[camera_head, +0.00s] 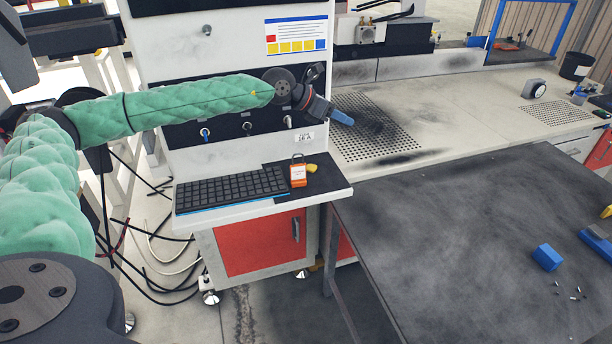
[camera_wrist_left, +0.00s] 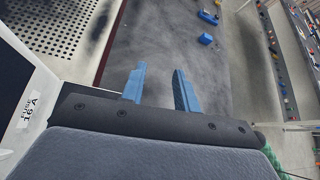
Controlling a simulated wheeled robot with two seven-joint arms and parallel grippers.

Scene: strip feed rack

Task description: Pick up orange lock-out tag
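The orange lock-out tag (camera_head: 298,174) stands on the dark right part of the small shelf, beside the keyboard, with its metal shackle upward. My left gripper (camera_head: 343,118) is above and to the right of the tag, in front of the white cabinet's right edge. In the left wrist view its two blue fingers (camera_wrist_left: 159,88) are apart with nothing between them. The tag is not visible in the left wrist view. My right gripper is not in either view.
A black keyboard (camera_head: 231,189) fills the shelf's left part. A dark table (camera_head: 450,240) at right bears a blue block (camera_head: 547,257) and small loose parts. Cables hang left of the cabinet.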

